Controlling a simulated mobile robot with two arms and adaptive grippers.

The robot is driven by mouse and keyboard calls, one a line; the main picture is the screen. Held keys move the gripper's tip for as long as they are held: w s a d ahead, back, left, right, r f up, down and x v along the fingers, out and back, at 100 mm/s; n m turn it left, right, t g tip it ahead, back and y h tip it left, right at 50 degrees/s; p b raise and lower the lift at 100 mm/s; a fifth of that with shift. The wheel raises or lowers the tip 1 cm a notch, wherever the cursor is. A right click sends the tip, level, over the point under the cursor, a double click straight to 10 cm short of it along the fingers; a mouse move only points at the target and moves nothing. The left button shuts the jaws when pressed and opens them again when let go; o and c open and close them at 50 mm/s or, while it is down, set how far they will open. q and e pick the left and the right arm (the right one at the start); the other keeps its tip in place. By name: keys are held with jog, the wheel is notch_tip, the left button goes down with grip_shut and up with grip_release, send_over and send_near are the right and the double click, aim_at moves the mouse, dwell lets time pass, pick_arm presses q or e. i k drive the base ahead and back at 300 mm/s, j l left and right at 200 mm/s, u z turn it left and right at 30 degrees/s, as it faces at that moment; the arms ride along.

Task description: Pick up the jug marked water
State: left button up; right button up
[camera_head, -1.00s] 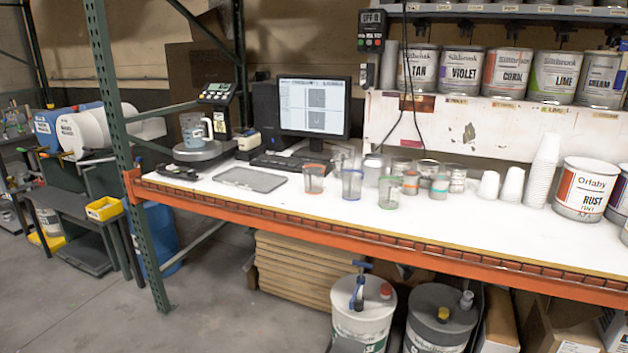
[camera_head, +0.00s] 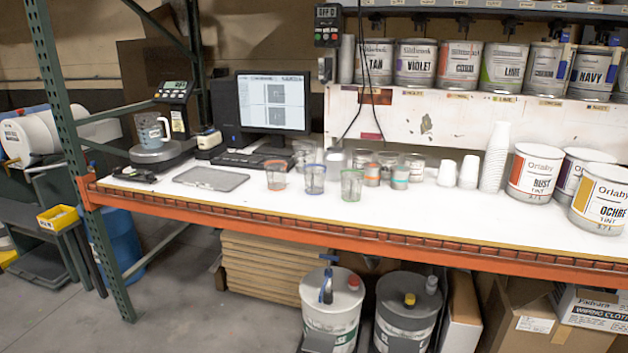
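A grey-blue jug (camera_head: 150,129) with a handle on its right stands upright on a round scale (camera_head: 156,151) at the left end of the workbench. There are marks on its side, but they are too small to read. No other handled jug is clear on the bench. Neither of my grippers is in view.
The white workbench (camera_head: 420,212) has an orange front beam and a green post (camera_head: 60,120) at its left. A grey tray (camera_head: 211,179), keyboard and monitor (camera_head: 272,104) are near the scale. Several clear cups, stacked white cups (camera_head: 494,157) and tint cans (camera_head: 533,172) stand rightward.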

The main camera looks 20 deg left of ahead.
aim_at(149, 127)
jog(key=u, duration=1.4)
